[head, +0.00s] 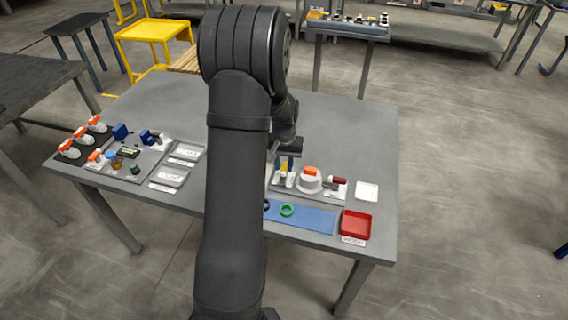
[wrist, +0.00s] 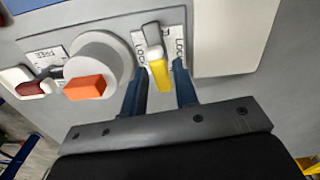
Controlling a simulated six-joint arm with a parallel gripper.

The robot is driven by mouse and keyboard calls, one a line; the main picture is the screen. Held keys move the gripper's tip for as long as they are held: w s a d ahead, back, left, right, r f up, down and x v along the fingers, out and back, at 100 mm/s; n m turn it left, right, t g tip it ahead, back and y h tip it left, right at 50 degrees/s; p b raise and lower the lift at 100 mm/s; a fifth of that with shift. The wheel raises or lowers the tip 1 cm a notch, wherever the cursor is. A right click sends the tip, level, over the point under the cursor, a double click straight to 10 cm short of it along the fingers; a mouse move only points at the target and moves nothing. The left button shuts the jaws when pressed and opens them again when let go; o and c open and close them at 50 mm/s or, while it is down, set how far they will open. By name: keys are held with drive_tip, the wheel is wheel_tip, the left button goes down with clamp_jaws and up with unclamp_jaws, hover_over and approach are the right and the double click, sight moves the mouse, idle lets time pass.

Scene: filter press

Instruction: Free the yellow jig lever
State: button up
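The yellow jig lever (wrist: 159,72) has a white base and sits on a pale labelled plate. One label by it reads LOCK; the rest of the lettering is partly hidden. My gripper (wrist: 160,82) is open, with one blue finger on each side of the yellow lever. Gaps show between the lever and both fingers, so I see no grip on it. In the head view my gripper (head: 290,157) is over the lever panel, and the yellow lever (head: 284,167) shows just below it.
A round white knob with an orange grip (wrist: 85,87) and a dark red lever (wrist: 33,88) stand beside the yellow lever. A blue mat (head: 313,217) with a green ring (head: 287,210) and a red tray (head: 356,224) lie nearer the front. A white square (head: 367,191) lies right.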

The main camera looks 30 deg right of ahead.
sight(284, 167)
clamp_jaws()
drive_tip(key=shift+m, duration=0.8)
drive_tip(key=shift+o, duration=1.8)
unclamp_jaws()
drive_tip(key=shift+r, duration=0.1)
wheel_tip(284, 167, up, 17)
drive_tip(key=shift+r, duration=0.15)
